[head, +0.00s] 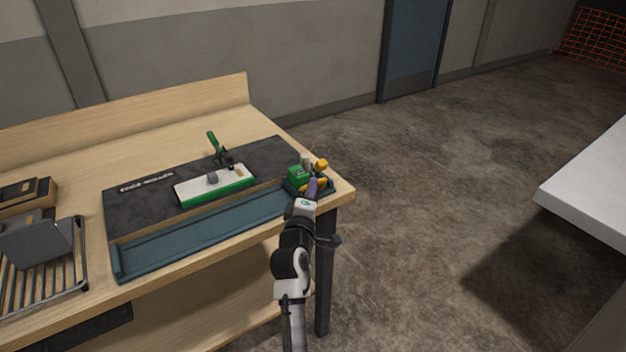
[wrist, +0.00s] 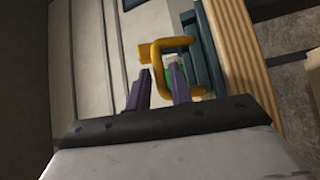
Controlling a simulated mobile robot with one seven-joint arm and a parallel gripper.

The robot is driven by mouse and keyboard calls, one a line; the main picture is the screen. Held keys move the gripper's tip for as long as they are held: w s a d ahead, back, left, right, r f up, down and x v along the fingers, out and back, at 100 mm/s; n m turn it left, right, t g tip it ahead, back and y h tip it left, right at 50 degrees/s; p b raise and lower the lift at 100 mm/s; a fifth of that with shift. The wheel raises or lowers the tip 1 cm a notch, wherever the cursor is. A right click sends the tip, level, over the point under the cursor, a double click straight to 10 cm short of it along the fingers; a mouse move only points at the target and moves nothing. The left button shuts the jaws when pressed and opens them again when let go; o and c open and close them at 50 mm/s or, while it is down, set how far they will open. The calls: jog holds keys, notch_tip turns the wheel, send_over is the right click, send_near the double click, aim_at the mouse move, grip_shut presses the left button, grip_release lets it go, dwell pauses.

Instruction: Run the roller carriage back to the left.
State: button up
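The roller carriage (head: 298,176) is a green block with yellow parts, at the right end of the blue-grey channel (head: 190,238) along the bench's front edge. My gripper (head: 313,186), with purple fingers, is at the carriage's front right side. In the wrist view, a bent yellow handle (wrist: 157,58) is at the fingertips of my gripper (wrist: 160,80). The fingers are apart, and one handle bar shows in the gap between them. I cannot tell whether they press on it. Green carriage body shows partly behind the handle; the rest is hidden.
A dark panel (head: 138,208) lies behind the channel, bearing a white and green block (head: 213,190) with a green-handled lever clamp (head: 217,146). A wire rack (head: 45,288) stands at the bench's left. The channel left of the carriage looks clear.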

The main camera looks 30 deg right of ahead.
jog(key=shift+x, duration=1.3)
jog(key=shift+a, duration=0.1)
jog(key=shift+c, duration=0.4)
grip_shut()
